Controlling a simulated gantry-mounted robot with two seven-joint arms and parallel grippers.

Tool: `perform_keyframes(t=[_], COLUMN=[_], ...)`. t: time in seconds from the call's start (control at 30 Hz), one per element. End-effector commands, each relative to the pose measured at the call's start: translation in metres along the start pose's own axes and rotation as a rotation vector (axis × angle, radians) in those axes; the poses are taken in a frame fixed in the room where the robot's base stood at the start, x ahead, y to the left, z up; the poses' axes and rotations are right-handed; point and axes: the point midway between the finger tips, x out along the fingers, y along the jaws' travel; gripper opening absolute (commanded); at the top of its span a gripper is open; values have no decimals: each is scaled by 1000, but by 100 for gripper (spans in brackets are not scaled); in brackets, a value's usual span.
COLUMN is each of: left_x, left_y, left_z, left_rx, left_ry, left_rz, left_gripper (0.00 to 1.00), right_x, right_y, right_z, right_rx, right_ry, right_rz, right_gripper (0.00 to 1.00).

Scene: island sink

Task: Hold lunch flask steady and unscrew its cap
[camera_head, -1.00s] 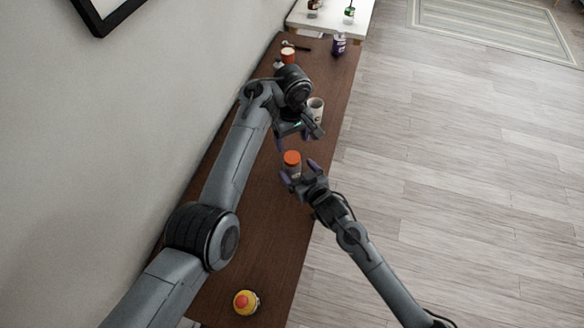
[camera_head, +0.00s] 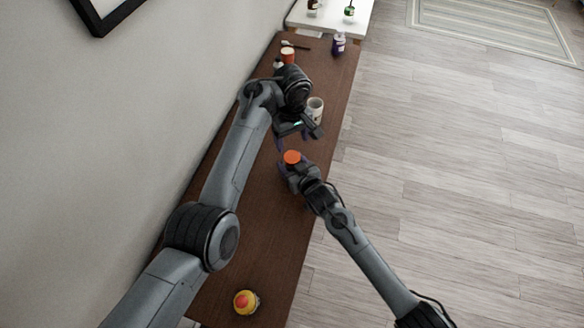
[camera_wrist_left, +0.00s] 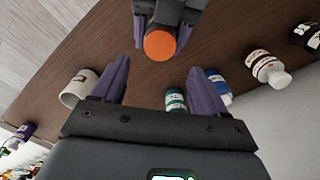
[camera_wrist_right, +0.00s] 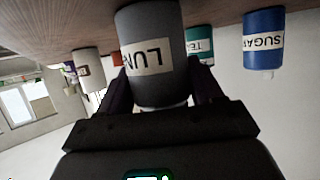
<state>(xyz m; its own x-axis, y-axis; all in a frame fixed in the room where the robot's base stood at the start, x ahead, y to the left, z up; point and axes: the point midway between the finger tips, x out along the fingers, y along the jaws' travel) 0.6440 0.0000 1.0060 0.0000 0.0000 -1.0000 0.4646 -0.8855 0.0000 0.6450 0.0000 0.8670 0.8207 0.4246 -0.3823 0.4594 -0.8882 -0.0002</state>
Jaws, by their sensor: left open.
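The lunch flask has a grey body and an orange cap (camera_head: 292,157). It stands upright on the brown counter. In the right wrist view the flask (camera_wrist_right: 152,35) shows its label, partly reading "LUN", between the fingers of my right gripper. My right gripper (camera_head: 294,168) is around the flask body, below the cap. Whether its fingers press on the flask is unclear. My left gripper (camera_wrist_left: 158,85) is open and empty, beyond the flask and apart from it. The orange cap (camera_wrist_left: 160,45) shows ahead of it in the left wrist view.
A white mug (camera_head: 315,108) stands near my left gripper. The teal canister (camera_wrist_right: 200,45) and blue sugar canister (camera_wrist_right: 264,38) stand beyond the flask. A yellow and red object (camera_head: 246,302) is on the near counter. The wall is on the left; the counter's open edge is on the right.

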Motion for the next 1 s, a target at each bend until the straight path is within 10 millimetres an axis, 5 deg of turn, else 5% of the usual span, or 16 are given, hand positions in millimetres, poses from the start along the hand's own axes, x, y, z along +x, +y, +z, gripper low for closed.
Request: perform_keyframes(t=[0.4, 0.67, 1.0], left_x=[0, -2, -10], left_y=[0, 1, 4], left_z=[0, -2, -11], left_rx=[0, 94, 584], left_ry=[0, 5, 37], left_rz=[0, 2, 7], left_gripper=[73, 73, 73], right_x=[0, 0, 0], right_y=[0, 0, 0], right_z=[0, 1, 1], right_rx=[0, 0, 0], right_ry=[-1, -1, -1], right_rz=[0, 0, 0], right_gripper=[0, 0, 0])
